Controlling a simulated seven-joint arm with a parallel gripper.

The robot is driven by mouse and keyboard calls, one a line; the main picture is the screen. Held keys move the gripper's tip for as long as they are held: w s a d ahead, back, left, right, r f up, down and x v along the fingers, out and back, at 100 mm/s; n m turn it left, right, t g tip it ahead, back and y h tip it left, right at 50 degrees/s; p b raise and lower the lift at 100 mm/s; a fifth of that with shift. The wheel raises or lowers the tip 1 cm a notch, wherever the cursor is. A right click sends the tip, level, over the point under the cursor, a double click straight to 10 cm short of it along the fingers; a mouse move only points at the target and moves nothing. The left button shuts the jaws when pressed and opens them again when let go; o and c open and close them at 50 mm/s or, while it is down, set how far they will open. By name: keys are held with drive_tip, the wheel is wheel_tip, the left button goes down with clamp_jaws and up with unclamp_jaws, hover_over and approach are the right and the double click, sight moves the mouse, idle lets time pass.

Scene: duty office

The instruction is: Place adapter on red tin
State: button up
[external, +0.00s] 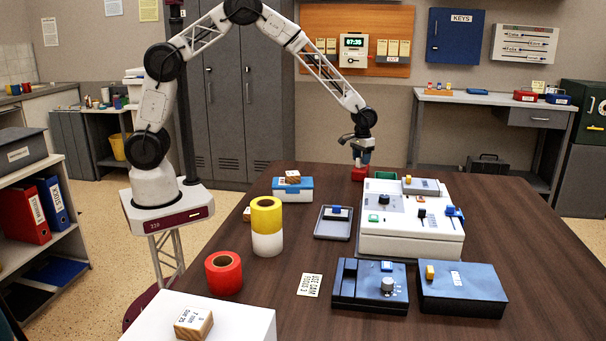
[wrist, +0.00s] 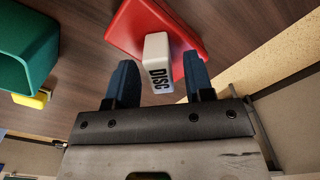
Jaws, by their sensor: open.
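The red tin (external: 359,174) stands at the far edge of the dark table, left of the big white device. In the wrist view the red tin (wrist: 186,35) shows beyond my fingers. A small white block marked DISC (wrist: 157,62), which may be the adapter, appears to rest on the tin. My gripper (external: 361,160) is above the tin, pointing down. In the wrist view my gripper (wrist: 160,82) has its two blue fingers apart, one either side of the block, with gaps showing. The block's lower end and its contact with the tin are not clear.
A green container (wrist: 22,62) is close by on the left in the wrist view. The white device (external: 410,235) stands right of the tin. A blue-and-white box (external: 293,190) with a wooden block on it is to the left. Some bare table separates that box from the tin.

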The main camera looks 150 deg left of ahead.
wheel_tip(320, 180, up, 11)
idle(0.6)
drive_tip(key=shift+r, duration=0.1)
idle(0.8)
